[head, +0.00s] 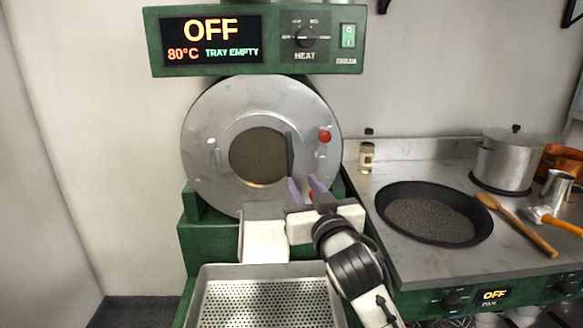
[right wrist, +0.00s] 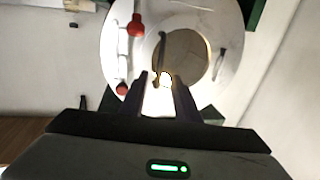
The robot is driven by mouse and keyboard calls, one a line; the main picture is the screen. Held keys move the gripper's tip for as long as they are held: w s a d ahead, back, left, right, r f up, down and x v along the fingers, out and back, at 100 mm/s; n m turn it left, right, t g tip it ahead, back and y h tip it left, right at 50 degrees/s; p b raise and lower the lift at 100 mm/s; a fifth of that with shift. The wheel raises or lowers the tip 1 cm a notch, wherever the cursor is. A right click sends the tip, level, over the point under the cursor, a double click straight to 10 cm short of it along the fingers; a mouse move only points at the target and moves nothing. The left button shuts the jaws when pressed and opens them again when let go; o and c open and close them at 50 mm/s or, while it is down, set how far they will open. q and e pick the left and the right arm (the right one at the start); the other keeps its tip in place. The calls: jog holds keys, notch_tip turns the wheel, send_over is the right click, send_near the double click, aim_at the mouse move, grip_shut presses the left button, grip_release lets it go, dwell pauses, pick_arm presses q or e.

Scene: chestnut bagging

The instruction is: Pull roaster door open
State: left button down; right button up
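The round grey roaster door (head: 215,120) is on the front of the green roaster, with a dark round window (head: 258,157) in its middle. It looks shut. On its right side are a red knob (head: 325,137) and a dark upright bar (head: 290,155). My right gripper (head: 306,184) is in front of the door's lower right, its two fingers apart with nothing seen held. In the right wrist view, the door (right wrist: 117,45) is ahead of the fingers (right wrist: 163,78), and the dark bar (right wrist: 160,52) ends near the gap. Two red knobs (right wrist: 136,26) show there. My left gripper is not in view.
A perforated metal tray (head: 197,306) is below the door. To the right, a counter (head: 365,185) carries a black pan (head: 383,212) of dark grains, a lidded pot (head: 500,162), a small jar (head: 366,158) and a wooden spoon (head: 530,234). The control panel (head: 280,67) is above the door.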

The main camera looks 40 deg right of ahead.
aim_at(290, 165)
jog(key=x, duration=0.9)
jog(key=shift+w+d+f+p, duration=0.1)
jog(key=shift+w+d+p, duration=0.1)
jog(key=shift+w+p, duration=0.2)
jog(key=shift+s, duration=0.1)
grip_shut()
